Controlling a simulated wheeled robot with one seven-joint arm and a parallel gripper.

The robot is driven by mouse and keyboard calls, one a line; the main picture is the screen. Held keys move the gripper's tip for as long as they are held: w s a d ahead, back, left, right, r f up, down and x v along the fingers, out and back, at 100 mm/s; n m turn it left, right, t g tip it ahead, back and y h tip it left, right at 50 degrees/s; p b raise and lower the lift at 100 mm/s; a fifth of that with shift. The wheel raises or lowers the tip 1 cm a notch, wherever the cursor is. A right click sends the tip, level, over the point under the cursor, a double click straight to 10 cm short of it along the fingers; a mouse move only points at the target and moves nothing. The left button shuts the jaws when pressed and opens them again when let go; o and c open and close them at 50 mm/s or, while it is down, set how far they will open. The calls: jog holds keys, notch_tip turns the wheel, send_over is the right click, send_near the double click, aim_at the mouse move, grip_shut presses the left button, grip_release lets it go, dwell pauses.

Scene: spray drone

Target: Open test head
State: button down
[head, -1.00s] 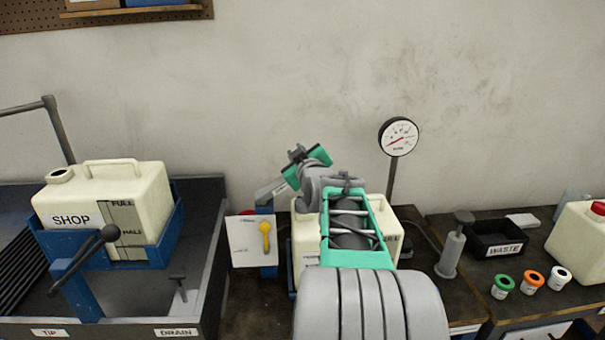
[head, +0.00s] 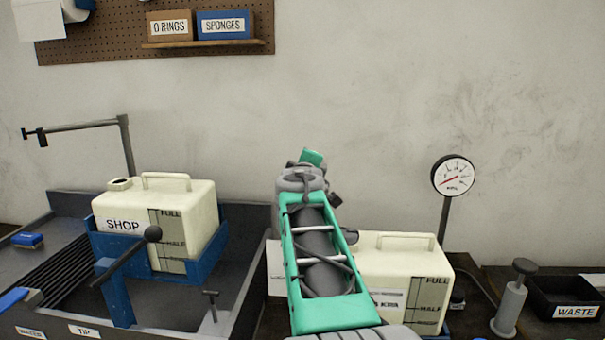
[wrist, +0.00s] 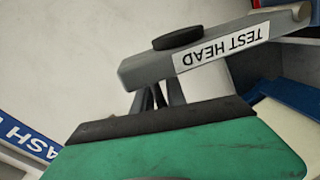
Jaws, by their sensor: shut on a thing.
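The test head is a grey bar (wrist: 150,72) with a white "TEST HEAD" label and a black round knob on its edge. The label reads upside down in the wrist view. My gripper (wrist: 158,95) is shut on the bar; its dark fingers meet the bar's near side, and their tips are mostly hidden. In the head view my arm hides the fingers and the test head. A cream tank (head: 395,262) with level marks stands behind and right of my arm, partly covered by it.
Left is a grey drain tray (head: 255,225) with a cream SHOP tank (head: 190,205) in a blue cradle and a black-knobbed lever (head: 135,257). Right are a pressure gauge (head: 453,176), a grey hand pump (head: 511,300) and a black WASTE bin (head: 570,300).

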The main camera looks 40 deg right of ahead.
jog(key=shift+w+a+r, duration=0.2)
jog(key=shift+r, duration=0.15)
jog(key=c, duration=1.6)
grip_release()
jog(key=shift+w, duration=0.1)
jog(key=shift+o, duration=0.7)
jog(key=shift+f, duration=0.2)
jog(key=b+v, duration=0.1)
jog(key=v, duration=0.7)
jog(key=shift+b, duration=0.3)
